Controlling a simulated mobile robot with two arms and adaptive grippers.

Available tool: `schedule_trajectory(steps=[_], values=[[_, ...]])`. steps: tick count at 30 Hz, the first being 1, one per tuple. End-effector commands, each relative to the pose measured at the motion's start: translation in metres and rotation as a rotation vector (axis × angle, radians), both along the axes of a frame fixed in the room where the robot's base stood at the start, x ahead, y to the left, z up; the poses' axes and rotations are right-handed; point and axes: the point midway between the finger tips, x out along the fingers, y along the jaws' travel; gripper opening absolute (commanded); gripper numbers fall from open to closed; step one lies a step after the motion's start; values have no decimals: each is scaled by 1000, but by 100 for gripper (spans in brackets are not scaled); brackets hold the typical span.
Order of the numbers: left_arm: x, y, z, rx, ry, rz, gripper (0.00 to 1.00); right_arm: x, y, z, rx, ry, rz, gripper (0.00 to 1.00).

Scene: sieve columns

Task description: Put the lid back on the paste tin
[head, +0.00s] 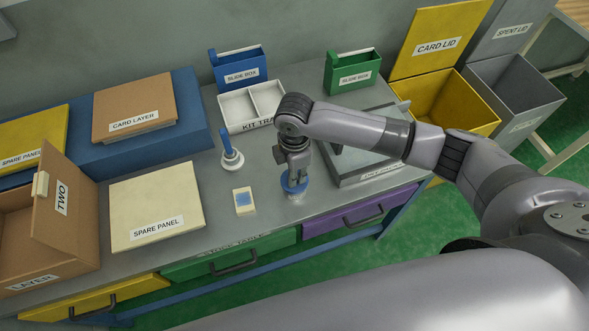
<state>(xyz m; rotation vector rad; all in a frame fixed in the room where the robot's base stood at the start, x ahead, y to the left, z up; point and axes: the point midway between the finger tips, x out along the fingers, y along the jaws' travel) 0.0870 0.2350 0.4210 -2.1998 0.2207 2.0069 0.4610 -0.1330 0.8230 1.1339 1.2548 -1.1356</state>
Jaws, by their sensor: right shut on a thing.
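My right gripper (294,172) points down near the front edge of the bench, shut on a round blue thing (294,186). This may be the paste tin or its lid; the gripper hides its top, so I cannot tell which, nor whether tin and lid are together. The blue thing is at or just above the bench top. No separate tin or lid shows clearly elsewhere. My left gripper is out of view.
A white round-based thing with a blue handle (232,158) and a small pale block with a blue patch (243,201) stand left of the gripper. Behind are the white kit tray (226,111) and blue slide box (238,71). A grey tray (352,176) is close right.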

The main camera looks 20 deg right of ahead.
Motion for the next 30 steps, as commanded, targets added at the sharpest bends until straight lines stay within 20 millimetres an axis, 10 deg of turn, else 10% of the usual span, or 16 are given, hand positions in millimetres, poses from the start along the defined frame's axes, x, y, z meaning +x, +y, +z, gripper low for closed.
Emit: schedule_trajectory(steps=[30], values=[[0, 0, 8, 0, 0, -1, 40, 0, 1, 0, 1, 0, 0, 2]])
